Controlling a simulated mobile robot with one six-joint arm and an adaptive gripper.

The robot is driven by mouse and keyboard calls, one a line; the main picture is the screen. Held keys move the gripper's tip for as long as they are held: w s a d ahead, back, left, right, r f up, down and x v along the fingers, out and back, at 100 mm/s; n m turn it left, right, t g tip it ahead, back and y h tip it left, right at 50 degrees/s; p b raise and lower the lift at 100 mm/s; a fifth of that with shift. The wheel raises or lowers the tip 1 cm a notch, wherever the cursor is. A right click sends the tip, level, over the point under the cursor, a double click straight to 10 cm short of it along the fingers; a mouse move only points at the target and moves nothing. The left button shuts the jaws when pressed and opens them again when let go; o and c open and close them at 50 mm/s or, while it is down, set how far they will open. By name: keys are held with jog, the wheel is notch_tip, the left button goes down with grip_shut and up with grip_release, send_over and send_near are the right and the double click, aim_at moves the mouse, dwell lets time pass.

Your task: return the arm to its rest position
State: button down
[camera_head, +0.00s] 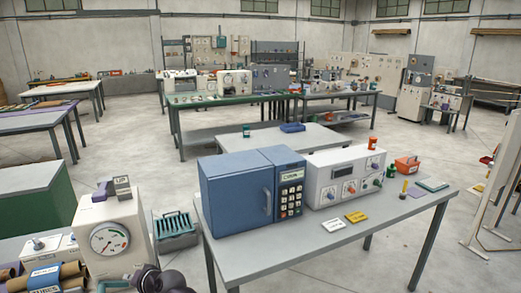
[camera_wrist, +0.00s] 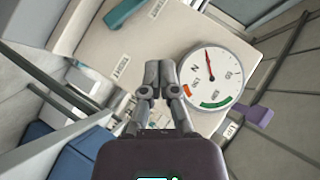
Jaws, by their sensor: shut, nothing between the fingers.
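My gripper (camera_wrist: 160,68) shows in the wrist view with its two grey fingers together and nothing between them. It is in front of a beige box with a round dial gauge (camera_wrist: 213,75), and I cannot tell whether it touches the box. In the head view, part of my arm (camera_head: 158,280) shows at the bottom edge, just right of the gauge box (camera_head: 132,212). The gripper's fingertips cannot be made out in that view. The gauge has a white face with red and green marks. A purple-grey lever (camera_head: 103,190) sits on top of the box.
A blue cabinet with a keypad (camera_head: 235,190) and a white control box (camera_head: 343,178) stand on a grey table (camera_head: 300,250) to the right. Cardboard tubes (camera_head: 55,275) lie at lower left.

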jog(key=w+d+f+h+p, duration=0.1)
jog(key=w+d+f+h, duration=0.15)
jog(key=d, duration=0.75)
jog(key=w+d+f+g+h, duration=0.15)
jog(key=w+d, duration=0.25)
jog(key=d, duration=0.5)
jog(key=w+d+f+h+p, duration=0.1)
jog(key=w+d+f+h, duration=0.15)
jog(key=d, duration=0.75)
jog(key=s+d+g+h, duration=0.2)
jog(key=s+d, duration=0.1)
jog(key=d, duration=1.1)
jog(key=s+d+f+g+h+p, duration=0.1)
jog(key=s+d+h, duration=0.2)
jog(key=d, duration=1)
jog(key=shift+d+f+m+g+h, duration=0.2)
jog(key=shift+d+m+g+h, duration=0.1)
jog(key=shift+d+g+h, duration=0.1)
